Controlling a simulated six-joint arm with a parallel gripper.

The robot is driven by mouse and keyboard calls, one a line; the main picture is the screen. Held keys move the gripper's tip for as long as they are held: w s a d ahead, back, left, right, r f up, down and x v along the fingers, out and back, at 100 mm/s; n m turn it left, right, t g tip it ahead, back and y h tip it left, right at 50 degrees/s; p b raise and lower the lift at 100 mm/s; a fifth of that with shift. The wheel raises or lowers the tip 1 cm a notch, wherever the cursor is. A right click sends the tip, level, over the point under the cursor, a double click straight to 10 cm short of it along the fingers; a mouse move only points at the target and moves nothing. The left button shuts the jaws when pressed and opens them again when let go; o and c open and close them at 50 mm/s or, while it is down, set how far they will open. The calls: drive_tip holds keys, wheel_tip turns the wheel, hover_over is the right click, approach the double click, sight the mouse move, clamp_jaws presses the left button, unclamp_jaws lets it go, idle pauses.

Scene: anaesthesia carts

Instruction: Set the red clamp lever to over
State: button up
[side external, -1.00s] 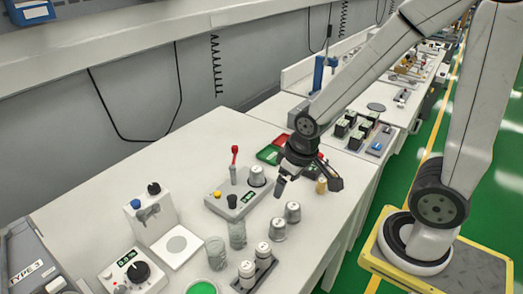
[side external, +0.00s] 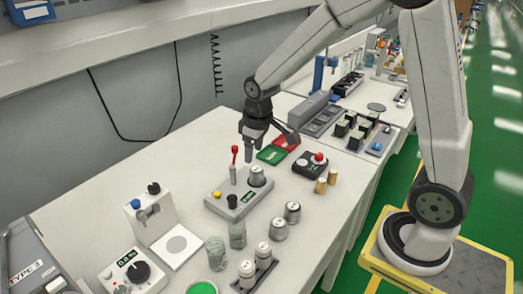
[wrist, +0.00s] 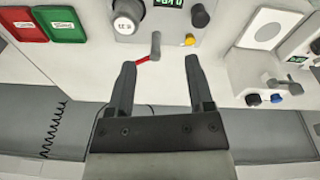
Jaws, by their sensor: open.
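The red clamp lever (side external: 235,153) stands up on a grey post at the back of a grey unit (side external: 217,203) in the side view. In the wrist view the red lever (wrist: 143,59) shows as a short red piece beside the grey post (wrist: 155,44), close to the left fingertip. My gripper (side external: 248,156) is open and empty, a little right of the lever and above the table. Its two fingers (wrist: 161,64) are spread in the wrist view, with the lever at the left of the gap. I cannot tell whether a finger touches it.
A metal cup (side external: 257,176) and a black knob (side external: 232,201) sit on the same unit. Green (side external: 270,155) and red (side external: 287,142) trays lie behind right. A white stand (side external: 160,218) is at left, metal cups (side external: 292,211) at front right. Table behind the unit is clear.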

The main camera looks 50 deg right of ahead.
sight(235, 146)
drive_tip(key=w+d+n, duration=0.1)
drive_tip(key=w+d, duration=0.1)
drive_tip(key=w, duration=0.2)
drive_tip(key=w+d+n+g, duration=0.1)
drive_tip(key=w+d, duration=0.1)
drive_tip(key=w, duration=0.2)
drive_tip(key=w+d+n, duration=0.1)
drive_tip(key=w+d, duration=0.1)
drive_tip(key=w, duration=0.2)
drive_tip(key=shift+w+d+f+g, duration=0.1)
drive_tip(key=shift+w+d+g, duration=0.1)
drive_tip(key=shift+w+g, duration=0.1)
drive_tip(key=shift+f, duration=3.9)
drive_tip(key=shift+c, duration=0.2)
clamp_jaws()
drive_tip(key=shift+r, duration=0.1)
